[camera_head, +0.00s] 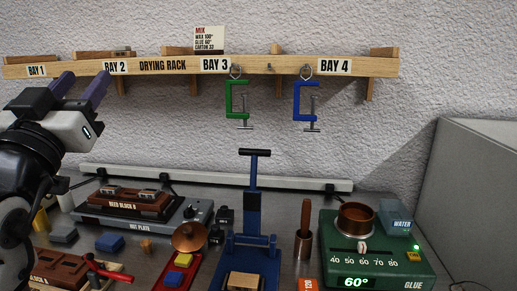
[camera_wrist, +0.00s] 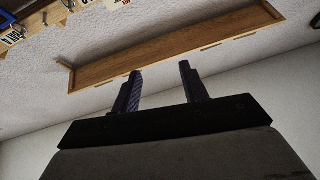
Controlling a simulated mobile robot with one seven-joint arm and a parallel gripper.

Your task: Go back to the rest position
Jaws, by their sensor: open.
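My gripper (camera_head: 82,88) is at the upper left in the head view, raised in front of the drying rack near Bay 1 and Bay 2. Its two dark purple fingers point up and to the right, are apart and hold nothing. In the wrist view my gripper (camera_wrist: 160,88) also shows open, with empty space between the fingers. The wooden drying rack (camera_head: 270,66) runs along the wall. A wooden shelf or frame (camera_wrist: 180,50) lies beyond the fingertips in the wrist view. I cannot tell whether anything touches.
A green clamp (camera_head: 229,101) and a blue clamp (camera_head: 297,103) hang from the rack. The wall right of the clamps is clear.

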